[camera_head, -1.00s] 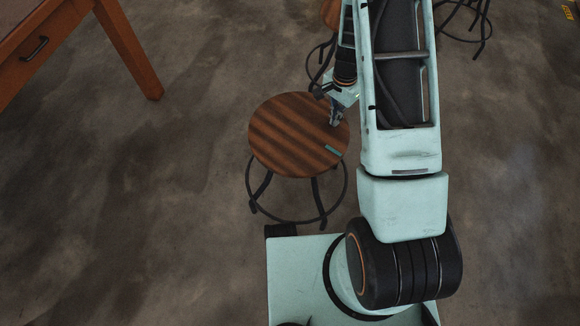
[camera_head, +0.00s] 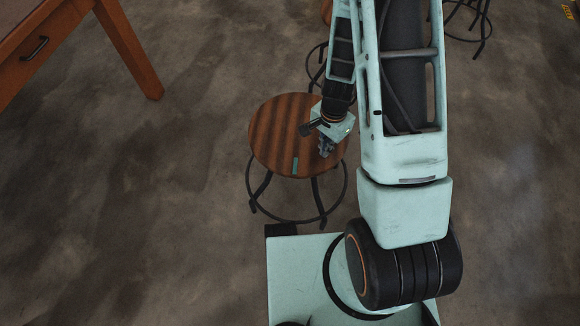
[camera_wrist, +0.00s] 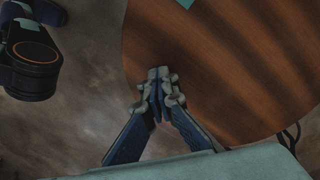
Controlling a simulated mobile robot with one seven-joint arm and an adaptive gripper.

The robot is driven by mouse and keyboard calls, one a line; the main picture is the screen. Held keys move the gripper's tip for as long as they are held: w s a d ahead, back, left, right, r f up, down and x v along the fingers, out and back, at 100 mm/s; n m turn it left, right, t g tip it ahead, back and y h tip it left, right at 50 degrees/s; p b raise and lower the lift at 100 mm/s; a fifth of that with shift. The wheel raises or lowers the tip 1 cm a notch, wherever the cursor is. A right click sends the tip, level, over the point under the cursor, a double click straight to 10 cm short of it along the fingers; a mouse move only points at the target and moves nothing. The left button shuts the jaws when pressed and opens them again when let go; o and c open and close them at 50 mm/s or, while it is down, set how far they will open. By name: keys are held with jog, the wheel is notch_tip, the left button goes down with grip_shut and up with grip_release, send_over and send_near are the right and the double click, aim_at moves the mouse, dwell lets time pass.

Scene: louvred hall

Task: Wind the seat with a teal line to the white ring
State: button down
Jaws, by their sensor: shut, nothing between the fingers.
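The round wooden seat (camera_head: 277,130) of a stool stands in front of my base in the head view. Its teal line (camera_head: 295,166) lies near the seat's front edge; the line's end also shows at the top of the wrist view (camera_wrist: 185,4). My gripper (camera_head: 325,153) is shut and empty at the seat's right front edge, right of the teal line. In the wrist view the closed fingertips (camera_wrist: 158,74) overlap the edge of the seat (camera_wrist: 225,60); I cannot tell whether they touch it. I see no white ring in either view.
A dark metal foot ring (camera_head: 250,190) and legs stand below the seat. Another stool is partly hidden behind my arm, and dark stool legs (camera_head: 482,30) show at the top right. An orange-brown desk (camera_head: 125,45) stands at the upper left. Floor left of the stool is clear.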

notch_tip(320, 180, up, 8)
jog(key=p, duration=0.6)
